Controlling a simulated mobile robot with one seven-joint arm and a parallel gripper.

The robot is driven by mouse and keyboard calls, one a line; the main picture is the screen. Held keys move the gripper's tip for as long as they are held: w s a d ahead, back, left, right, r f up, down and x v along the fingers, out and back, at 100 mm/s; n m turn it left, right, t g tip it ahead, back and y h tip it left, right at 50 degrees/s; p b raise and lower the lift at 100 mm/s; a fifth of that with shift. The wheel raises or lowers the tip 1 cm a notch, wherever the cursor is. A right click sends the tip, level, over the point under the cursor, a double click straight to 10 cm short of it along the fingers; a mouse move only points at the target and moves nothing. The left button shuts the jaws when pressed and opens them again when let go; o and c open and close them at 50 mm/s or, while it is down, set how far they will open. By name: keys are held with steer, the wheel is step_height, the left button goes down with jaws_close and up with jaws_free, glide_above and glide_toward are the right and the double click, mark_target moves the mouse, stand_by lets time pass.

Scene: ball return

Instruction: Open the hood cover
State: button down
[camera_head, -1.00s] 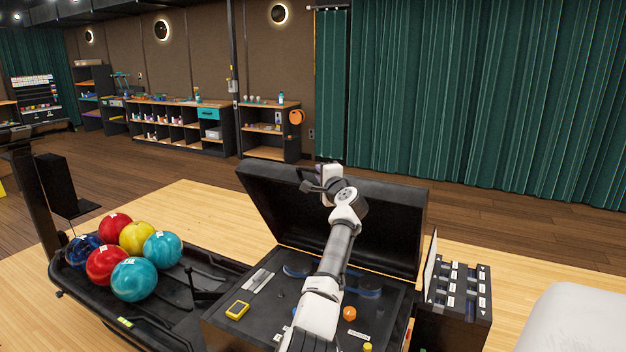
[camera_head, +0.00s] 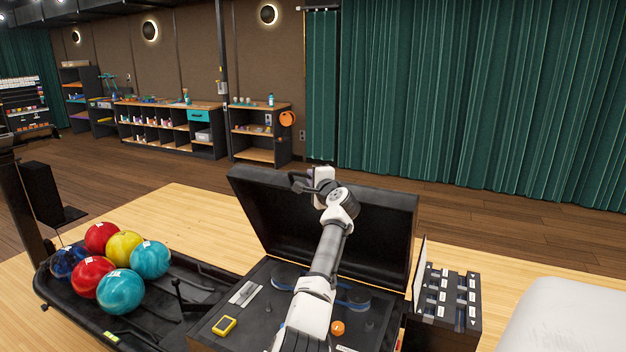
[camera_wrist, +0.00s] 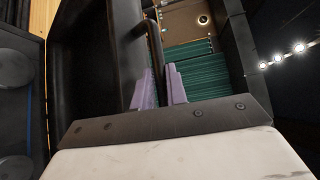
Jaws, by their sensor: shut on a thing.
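The black hood cover (camera_head: 385,225) stands raised and tilted back behind the machine's deck (camera_head: 262,312), with its dark hollow underside facing me. My gripper (camera_head: 308,181) is at the cover's upper edge, left of its middle. In the wrist view my gripper (camera_wrist: 160,90) has its two pale purple fingers shut on a thin dark bar, the hood handle (camera_wrist: 154,45), beside the cover's wall (camera_wrist: 92,60). My arm crosses in front of the cover and hides part of it and of the deck.
Several bowling balls (camera_head: 121,292) lie in the black ball tray (camera_head: 190,285) to the left. A yellow device (camera_head: 224,326) and an orange knob (camera_head: 337,327) are on the deck. A dark rack with labelled slots (camera_head: 452,300) stands at the right. Green curtains (camera_head: 480,100) hang well behind.

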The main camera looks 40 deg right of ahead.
steer(key=c, duration=1.6)
jaws_free()
steer(key=shift+a+r, duration=0.2)
steer(key=shift+r, duration=0.4)
steer(key=shift+o, duration=0.2)
steer(key=shift+f, duration=0.1)
steer(key=shift+f, duration=0.15)
steer(key=shift+s, duration=0.15)
steer(key=b+v, duration=0.5)
steer(key=v, duration=0.8)
steer(key=shift+s, duration=0.2)
steer(key=shift+a, duration=0.1)
